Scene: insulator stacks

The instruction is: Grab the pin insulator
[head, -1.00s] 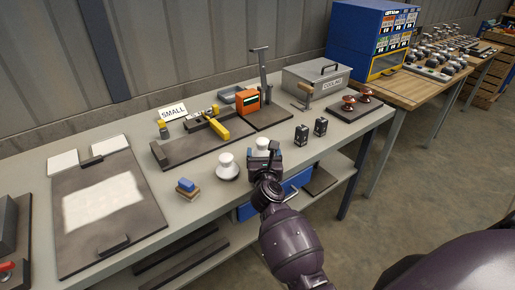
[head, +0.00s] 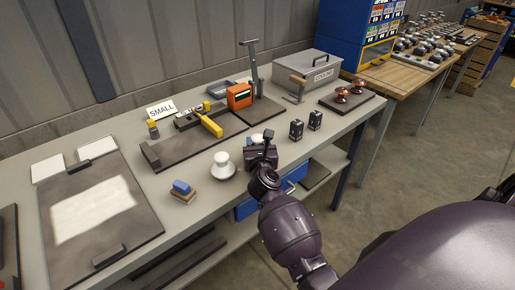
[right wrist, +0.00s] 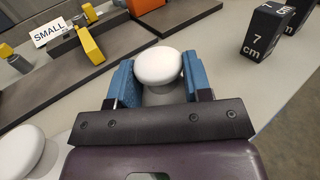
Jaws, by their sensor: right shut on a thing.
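A white pin insulator (right wrist: 158,65) with a rounded top sits between the blue-padded fingers of my right gripper (right wrist: 157,76) in the right wrist view. The gripper is shut on it. In the head view my right gripper (head: 262,146) is over the table's front part and hides most of this insulator (head: 256,138). A second white insulator (head: 222,166) stands upright on the table to the left of the gripper; it also shows at the lower left of the right wrist view (right wrist: 20,150). My left gripper is not in view.
Two black blocks (head: 296,130) stand right of the gripper; the nearer reads 7 cm. A dark fixture board with a yellow clamp (head: 207,124) and a SMALL sign (head: 161,110) lies behind. A blue-topped block (head: 181,188) is left. A grey box (head: 312,72) stands farther back.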

